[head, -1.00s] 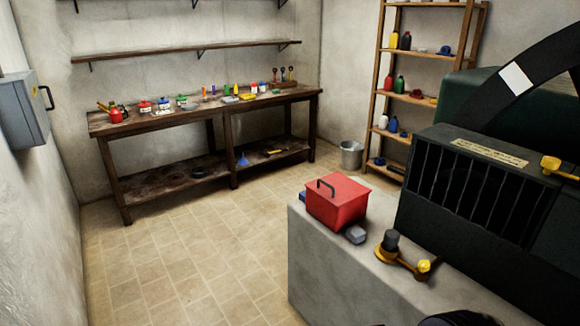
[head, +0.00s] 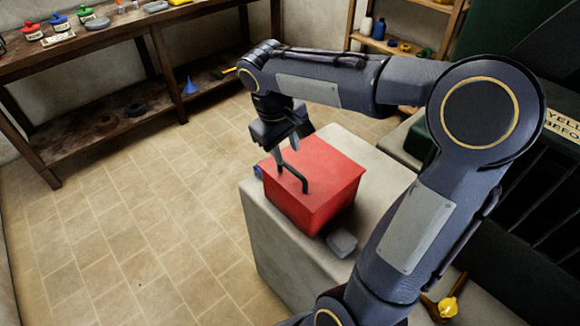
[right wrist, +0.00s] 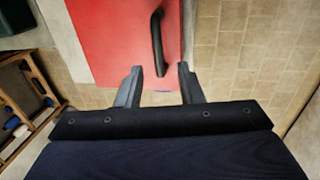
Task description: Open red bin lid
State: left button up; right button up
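The red bin (head: 318,212) stands on a pale concrete block, and its flat red lid (head: 328,165) is shut. A dark bar handle (head: 297,176) sits on the lid near its left edge. My right gripper (head: 284,146) is above the lid, by the far end of the handle. In the right wrist view, my right gripper (right wrist: 158,75) has its two fingers apart and nothing between them. There the handle (right wrist: 157,42) lies ahead of the gap, over the red lid (right wrist: 105,42). Whether a finger touches the handle or lid I cannot tell. My left gripper is not in view.
A dark machine stands at the right. A wooden workbench (head: 140,25) is at the back left. The floor between is clear.

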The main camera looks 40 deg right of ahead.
aim_at(292, 169)
jog(key=f, duration=0.2)
jog(key=d+f, duration=0.1)
jog(key=f, duration=0.3)
jog(key=shift+w+d+f, duration=0.1)
jog(key=shift+w+d, duration=0.1)
jog(key=shift+d, duration=0.1)
grip_shut()
